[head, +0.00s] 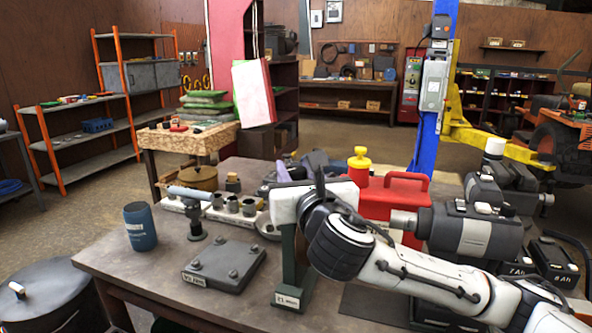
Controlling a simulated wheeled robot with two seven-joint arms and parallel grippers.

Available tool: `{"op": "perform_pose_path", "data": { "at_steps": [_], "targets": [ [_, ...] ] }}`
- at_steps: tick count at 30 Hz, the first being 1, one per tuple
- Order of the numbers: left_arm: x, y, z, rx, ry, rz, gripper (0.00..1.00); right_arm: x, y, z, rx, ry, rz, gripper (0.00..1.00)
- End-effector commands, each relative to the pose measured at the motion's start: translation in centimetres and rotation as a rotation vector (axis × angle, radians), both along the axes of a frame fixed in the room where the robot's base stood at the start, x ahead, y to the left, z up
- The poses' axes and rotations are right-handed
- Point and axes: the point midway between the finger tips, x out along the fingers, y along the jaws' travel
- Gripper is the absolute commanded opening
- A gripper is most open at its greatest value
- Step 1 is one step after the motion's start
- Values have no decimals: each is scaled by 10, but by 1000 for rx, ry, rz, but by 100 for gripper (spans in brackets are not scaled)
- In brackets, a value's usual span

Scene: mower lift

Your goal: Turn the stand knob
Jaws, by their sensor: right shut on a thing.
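A green stand (290,268) with a small label plate at its foot stands upright near the front edge of the workbench (150,262). My right gripper (285,204) is at the top of this stand, with my arm coming in from the lower right. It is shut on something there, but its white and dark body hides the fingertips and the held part. I cannot make out the knob itself. A smaller grey stand (195,221) with a pale bar across its top is further left, apart from the gripper. My left gripper is not in view.
A dark blue can (140,227) and a grey plate with knobs (224,265) stand left of the green stand. Black machines crowd the right.

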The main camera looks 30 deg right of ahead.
Motion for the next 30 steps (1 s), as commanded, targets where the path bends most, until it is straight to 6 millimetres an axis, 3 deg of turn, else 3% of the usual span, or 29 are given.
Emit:
{"op": "perform_pose_path", "data": {
  "at_steps": [30],
  "targets": [
    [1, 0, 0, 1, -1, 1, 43, 1, 2, -1, 0, 9, -968, 10]
  ]
}}
